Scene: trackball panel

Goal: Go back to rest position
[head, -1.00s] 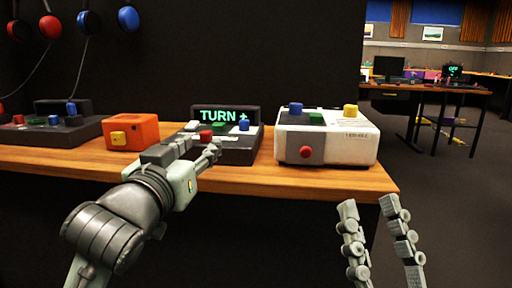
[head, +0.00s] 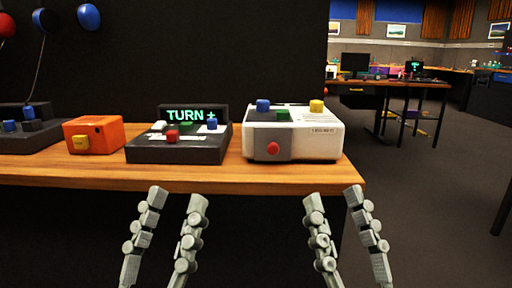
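My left gripper (head: 177,197) is open and empty, low in the head view in front of the table's front edge. My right gripper (head: 332,196) is open and empty at about the same height, to the right of it. The two grippers hang apart, fingers pointing up in the picture, and neither touches anything. The dark panel (head: 142,150) with the lit "TURN +" display (head: 192,115) stands on the table beyond my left gripper. It carries red, blue, green and white knobs. The arms behind the grippers are out of view.
The wooden table (head: 270,175) also holds an orange box (head: 106,130) with a yellow button and a white box (head: 327,145) with coloured buttons. Another dark panel (head: 40,142) is at the left. Open floor (head: 420,200) lies to the right, with a desk (head: 390,83) behind.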

